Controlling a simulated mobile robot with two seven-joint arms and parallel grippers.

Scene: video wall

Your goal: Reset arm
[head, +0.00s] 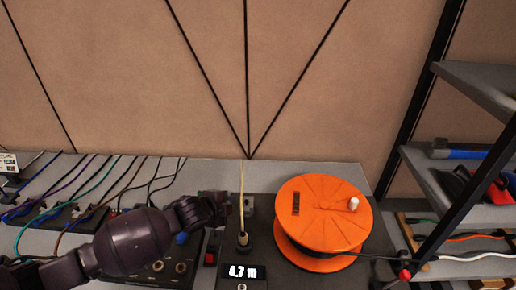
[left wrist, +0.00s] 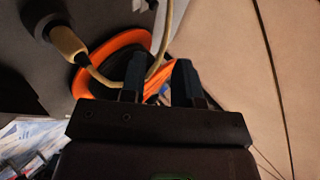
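My left arm comes in from the left in the head view. Its dark gripper (head: 218,208) is beside the upright tan cable (head: 241,205), left of the orange reel (head: 320,215). In the left wrist view the two fingers of this gripper (left wrist: 160,82) stand apart. The tan cable (left wrist: 167,35) loops from its tan plug (left wrist: 68,42) past the left finger and rises by the gap. I cannot tell whether it touches a finger. The orange reel (left wrist: 88,67) shows behind the fingers. My right gripper is not in view.
A display reading 4.7 m (head: 243,272) sits in front of the cable's socket. Several coloured cables run to black boxes (head: 62,213) at the left. A metal shelf unit (head: 470,212) with tools and cables stands at the right. A brown panelled wall (head: 200,80) closes the back.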

